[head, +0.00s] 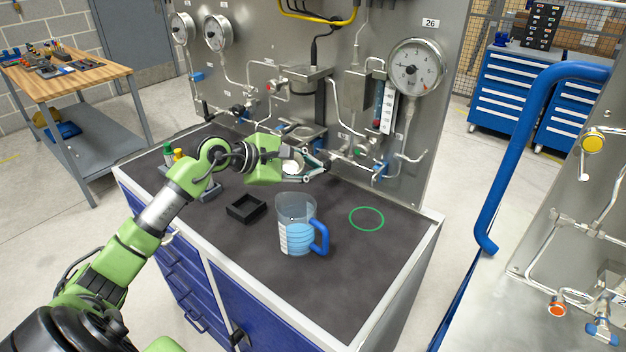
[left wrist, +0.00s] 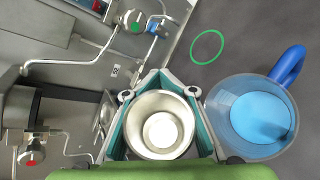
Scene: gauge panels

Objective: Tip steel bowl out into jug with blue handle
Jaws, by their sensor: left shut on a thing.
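My left gripper (head: 312,165) is shut on the steel bowl (head: 291,168) and holds it above the worktop, near the panel and behind the jug. In the left wrist view the bowl (left wrist: 160,108) sits between the teal finger pads of my left gripper (left wrist: 161,120). I look into its open top and see a pale round patch; I cannot tell if it is contents or the bare bottom. The clear jug with blue handle (head: 289,212) stands upright on the worktop with blue liquid in it. The jug (left wrist: 222,96) is right of the bowl in the left wrist view. My right gripper is not in view.
A green ring (head: 352,222) is marked on the dark worktop (head: 320,290), right of the jug. A black open box (head: 247,209) stands left of the jug. The gauge panel (head: 340,35) with pipes and valves rises close behind my gripper. The front worktop is clear.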

